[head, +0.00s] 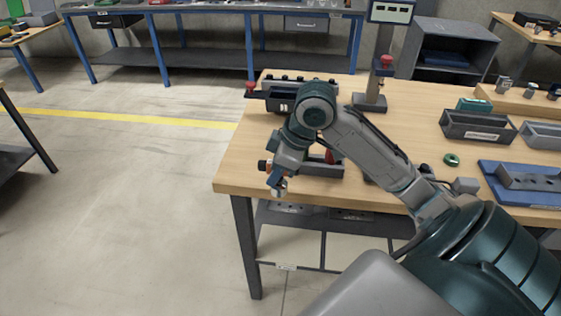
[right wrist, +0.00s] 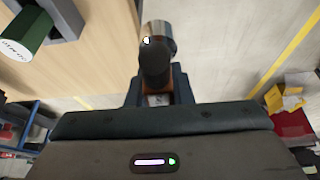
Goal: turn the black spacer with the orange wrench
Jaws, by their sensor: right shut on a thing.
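Orange shows at the jaws, but I cannot tell whether the held thing is the orange wrench. The silver end also shows below the fingers in the head view. A small black and orange piece (head: 264,165) shows left of the gripper; I cannot tell what it belongs to. I cannot make out the black spacer. My left gripper is not in view.
The wooden table (head: 235,170) carries a post with a display (head: 391,12) at the back. Grey bins (head: 478,127), a green ring (head: 451,160) and a blue tray (head: 492,180) lie to the right. Open floor (head: 120,210) lies left of the table.

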